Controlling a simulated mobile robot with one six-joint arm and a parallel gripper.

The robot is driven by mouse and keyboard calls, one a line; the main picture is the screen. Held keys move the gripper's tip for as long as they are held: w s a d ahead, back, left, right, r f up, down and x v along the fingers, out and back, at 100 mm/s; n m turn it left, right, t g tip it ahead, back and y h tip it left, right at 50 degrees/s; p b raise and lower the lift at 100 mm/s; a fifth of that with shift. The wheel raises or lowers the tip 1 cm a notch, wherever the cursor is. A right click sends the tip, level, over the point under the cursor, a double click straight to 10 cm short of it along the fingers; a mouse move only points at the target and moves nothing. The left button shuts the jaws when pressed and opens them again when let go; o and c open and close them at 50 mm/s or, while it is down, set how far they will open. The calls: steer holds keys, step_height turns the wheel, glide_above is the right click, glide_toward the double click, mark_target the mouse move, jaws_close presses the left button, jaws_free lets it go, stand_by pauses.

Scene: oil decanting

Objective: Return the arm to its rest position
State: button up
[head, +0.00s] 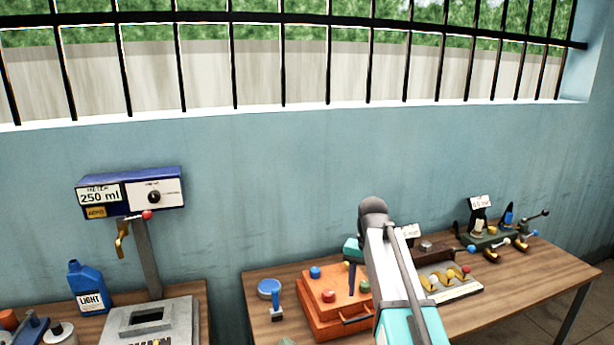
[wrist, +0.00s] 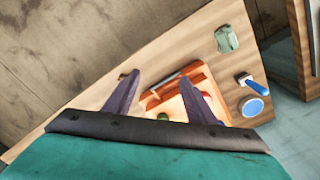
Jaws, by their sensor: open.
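My gripper (wrist: 160,76) shows in the wrist view with its two dark purple fingers spread apart and nothing between them. It points down over the wooden bench (wrist: 130,85), with the orange box (wrist: 178,97) below, partly hidden by the fingers. In the head view my arm rises from the bottom edge in front of the right bench (head: 540,270). Its far end bends down over the orange box (head: 325,325), and a teal part and a dark finger of my gripper (head: 352,280) show left of the forearm. The fingertips look clear of the box, but the gap is hard to judge.
The right bench also holds a blue round pad (head: 269,287), a blue-handled stamp (head: 276,312) and a dark lever fixture (head: 485,235). On the left bench stand a blue LIGHT bottle (head: 87,287) and a blue meter (head: 130,190) on a post. A barred window is behind.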

steer(key=s+f+n+g, duration=0.1)
steer(key=s+f, duration=0.4)
steer(key=f, duration=0.5)
steer(key=s+f+n+g, duration=0.1)
steer(key=s+f, duration=0.4)
steer(key=f, duration=0.5)
steer(key=s+f+g, duration=0.1)
steer(key=s+f, duration=0.4)
steer(key=f, duration=0.5)
steer(key=s+f+n+g, duration=0.1)
steer(key=s+f, duration=0.9)
steer(key=s, duration=0.3)
steer(key=s+f+n+g, duration=0.1)
steer(key=s+f+n, duration=0.1)
steer(key=s+f, duration=1)
step_height(320, 180, down, 11)
steer(key=s+b, duration=0.2)
steer(key=b, duration=1.1)
steer(key=shift+d+r+g, duration=0.2)
steer(key=shift+d+g, duration=0.1)
steer(key=c, duration=0.5)
